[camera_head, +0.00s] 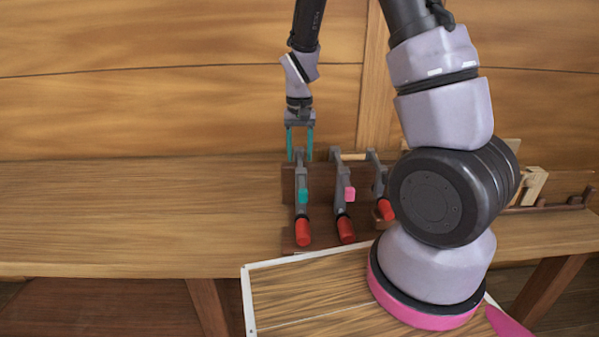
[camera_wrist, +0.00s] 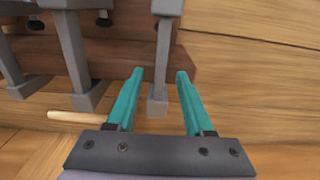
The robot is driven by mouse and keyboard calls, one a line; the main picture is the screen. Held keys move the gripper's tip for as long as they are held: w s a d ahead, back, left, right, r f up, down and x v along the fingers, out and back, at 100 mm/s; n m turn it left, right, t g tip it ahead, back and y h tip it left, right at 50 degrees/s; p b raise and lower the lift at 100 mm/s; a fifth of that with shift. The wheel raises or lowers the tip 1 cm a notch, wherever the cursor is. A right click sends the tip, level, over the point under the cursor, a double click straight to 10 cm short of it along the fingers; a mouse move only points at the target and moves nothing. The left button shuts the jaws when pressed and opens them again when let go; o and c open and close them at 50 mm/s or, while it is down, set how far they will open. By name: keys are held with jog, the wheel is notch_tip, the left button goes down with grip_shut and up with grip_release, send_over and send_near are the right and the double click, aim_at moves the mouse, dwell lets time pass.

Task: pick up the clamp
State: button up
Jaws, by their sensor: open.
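Several grey clamps with red handles hang on a dark wooden rack on the bench. The leftmost clamp (camera_head: 302,195) has a teal part, the middle clamp (camera_head: 343,195) a pink part, and the right clamp (camera_head: 380,185) is partly behind my arm. My gripper (camera_head: 300,158) is open, with its teal fingers around the upper end of the leftmost clamp, as the head view shows it. In the wrist view my gripper (camera_wrist: 158,75) has a grey clamp bar (camera_wrist: 158,95) between its fingers, apart from both. Which clamp the task means cannot be told.
The dark rack (camera_head: 320,232) stands at the bench's front edge. Two more clamp bars (camera_wrist: 75,55) lie left in the wrist view, with a wooden dowel (camera_wrist: 75,118) near my left finger. The bench (camera_head: 130,215) is clear to the left. A plank wall (camera_head: 180,90) rises behind.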

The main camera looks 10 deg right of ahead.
jog(key=shift+f, duration=0.7)
grip_shut()
dwell(0.9)
